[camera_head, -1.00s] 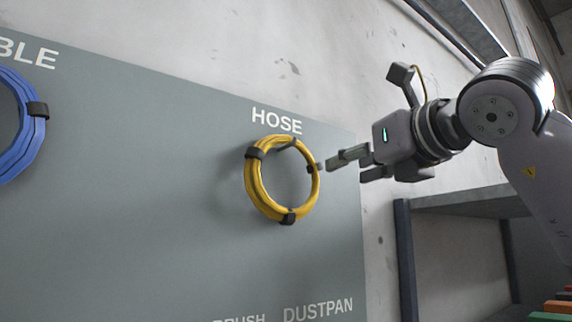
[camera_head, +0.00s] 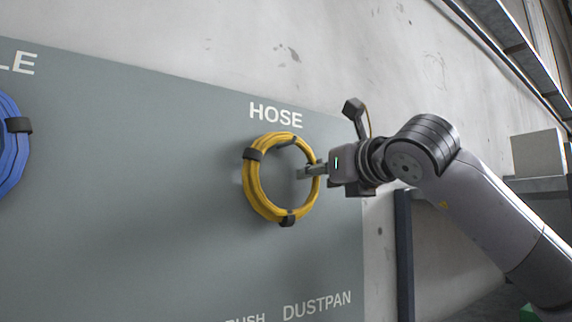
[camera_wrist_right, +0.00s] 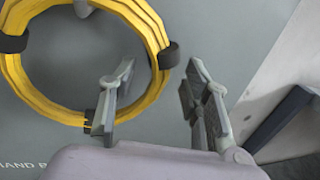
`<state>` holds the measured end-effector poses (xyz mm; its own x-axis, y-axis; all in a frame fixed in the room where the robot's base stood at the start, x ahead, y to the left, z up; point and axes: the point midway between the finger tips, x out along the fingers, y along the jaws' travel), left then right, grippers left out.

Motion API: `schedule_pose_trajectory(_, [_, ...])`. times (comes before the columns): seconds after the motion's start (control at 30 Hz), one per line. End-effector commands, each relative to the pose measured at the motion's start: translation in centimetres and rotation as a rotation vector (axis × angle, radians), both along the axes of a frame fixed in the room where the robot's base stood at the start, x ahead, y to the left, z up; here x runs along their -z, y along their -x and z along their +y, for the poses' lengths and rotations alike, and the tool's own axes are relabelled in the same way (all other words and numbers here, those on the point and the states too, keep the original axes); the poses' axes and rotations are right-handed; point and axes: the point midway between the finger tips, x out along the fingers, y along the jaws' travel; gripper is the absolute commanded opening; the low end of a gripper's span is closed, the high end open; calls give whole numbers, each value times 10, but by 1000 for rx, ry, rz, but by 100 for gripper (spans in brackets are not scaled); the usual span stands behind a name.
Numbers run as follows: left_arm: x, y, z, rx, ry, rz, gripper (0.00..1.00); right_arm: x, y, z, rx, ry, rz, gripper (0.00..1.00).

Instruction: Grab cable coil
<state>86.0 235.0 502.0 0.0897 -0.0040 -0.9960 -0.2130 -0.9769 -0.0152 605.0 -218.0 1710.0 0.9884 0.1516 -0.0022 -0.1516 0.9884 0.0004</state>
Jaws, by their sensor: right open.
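A yellow coil (camera_head: 257,190) with black ties hangs on the grey board under the word HOSE. It also shows in the right wrist view (camera_wrist_right: 157,88). A blue coil (camera_head: 12,150) with a dark tie hangs at the left edge, partly cut off, under a label ending in LE. My right gripper (camera_head: 308,172) is at the right side of the yellow coil. In the wrist view its open fingers (camera_wrist_right: 160,68) are on either side of the yellow coil's right part, one over the ring's inside and one outside. Contact cannot be told. My left gripper is not in view.
The grey board (camera_head: 130,200) carries the labels and ends just right of the yellow coil. A dark post (camera_head: 404,250) and shelf stand right of it, with a pale box (camera_head: 538,153) farther right. The board between the coils is clear.

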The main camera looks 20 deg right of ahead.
Motion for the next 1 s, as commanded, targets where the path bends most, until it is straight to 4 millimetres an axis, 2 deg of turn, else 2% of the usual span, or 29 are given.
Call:
schedule_pose_trajectory(0.17, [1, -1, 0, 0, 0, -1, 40, 1, 0, 0, 0, 0, -1, 44])
schedule_pose_trajectory(0.8, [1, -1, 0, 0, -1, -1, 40, 0, 1, 0, 0, 0, -1, 1])
schedule_pose_trajectory(1.0, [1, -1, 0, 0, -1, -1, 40, 0, 1, 0, 0, 0, -1, 0])
